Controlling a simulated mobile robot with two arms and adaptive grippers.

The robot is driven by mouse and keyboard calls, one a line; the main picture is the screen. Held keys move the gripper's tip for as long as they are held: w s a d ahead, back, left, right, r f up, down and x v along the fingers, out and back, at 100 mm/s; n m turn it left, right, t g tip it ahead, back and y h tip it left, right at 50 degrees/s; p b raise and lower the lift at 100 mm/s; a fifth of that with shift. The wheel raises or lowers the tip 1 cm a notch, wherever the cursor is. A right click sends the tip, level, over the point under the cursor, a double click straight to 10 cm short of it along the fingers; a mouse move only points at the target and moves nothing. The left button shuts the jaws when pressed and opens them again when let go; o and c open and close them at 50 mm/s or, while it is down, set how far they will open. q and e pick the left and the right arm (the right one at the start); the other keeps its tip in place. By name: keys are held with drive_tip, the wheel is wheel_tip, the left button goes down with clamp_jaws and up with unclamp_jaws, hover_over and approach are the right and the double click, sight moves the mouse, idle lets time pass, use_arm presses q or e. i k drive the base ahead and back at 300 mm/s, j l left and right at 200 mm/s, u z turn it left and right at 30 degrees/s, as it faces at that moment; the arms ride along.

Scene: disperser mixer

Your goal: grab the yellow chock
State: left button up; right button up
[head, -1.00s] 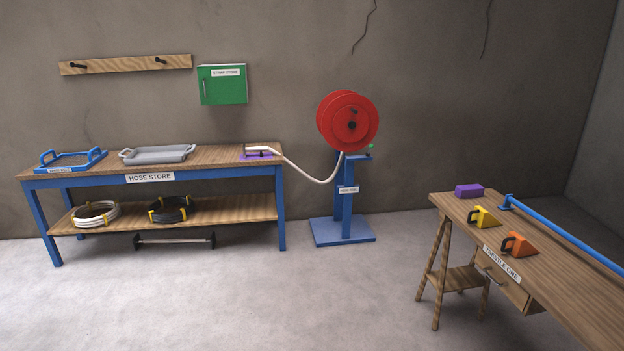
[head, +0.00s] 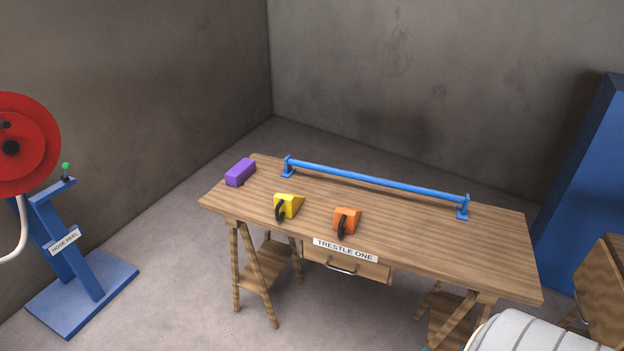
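The yellow chock (head: 290,205) is a wedge with a black handle on its near left side. It sits on the wooden table labelled TRESTLE ONE (head: 420,240), left of centre near the front edge. An orange chock (head: 348,219) of like shape, also with a black handle, stands to its right, apart from it. Neither of my grippers shows in the head view. Nothing is touching the yellow chock.
A purple block (head: 240,172) lies at the table's left end. A blue rail (head: 375,181) runs along the back. The red hose reel (head: 22,145) on its blue stand is at left. A blue cabinet (head: 590,185) stands at right. Open floor lies before the table.

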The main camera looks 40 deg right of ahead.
sight(286, 205)
drive_tip(key=i+z, duration=0.1)
drive_tip(key=i, duration=0.4)
drive_tip(key=i+j+z, duration=0.1)
drive_tip(key=i, duration=0.45)
drive_tip(key=i+j, duration=0.15)
drive_tip(key=i, duration=0.35)
drive_tip(key=i+j+z, duration=0.15)
drive_tip(key=i, duration=0.35)
